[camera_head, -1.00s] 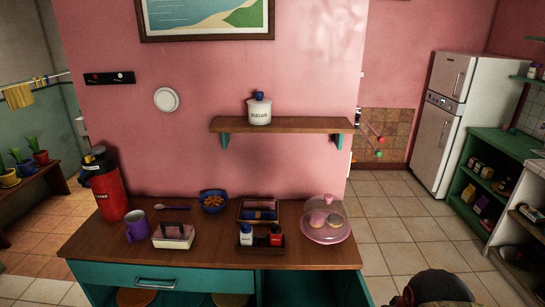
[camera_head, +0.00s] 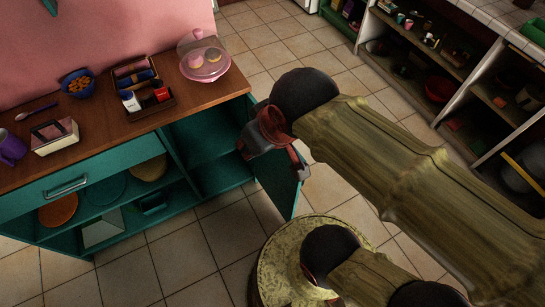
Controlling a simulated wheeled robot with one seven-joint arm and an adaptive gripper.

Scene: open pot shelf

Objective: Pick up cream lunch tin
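The cream lunch tin (camera_head: 54,137) is a small box with a dark handle on top. It stands on the wooden counter top (camera_head: 105,145) at the left, near the front edge. My gripper (camera_head: 275,159) hangs at the end of my arm in mid-picture, far to the right of the tin and apart from it. It is dark red and seen from above and behind. Its fingertips are not clear, and no held object shows.
A purple mug (camera_head: 10,147) stands left of the tin. A blue bowl (camera_head: 78,84), a dark caddy (camera_head: 150,107) and a pink domed cake dish (camera_head: 206,63) are behind and right. An open teal cabinet door (camera_head: 283,188) juts out near my gripper.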

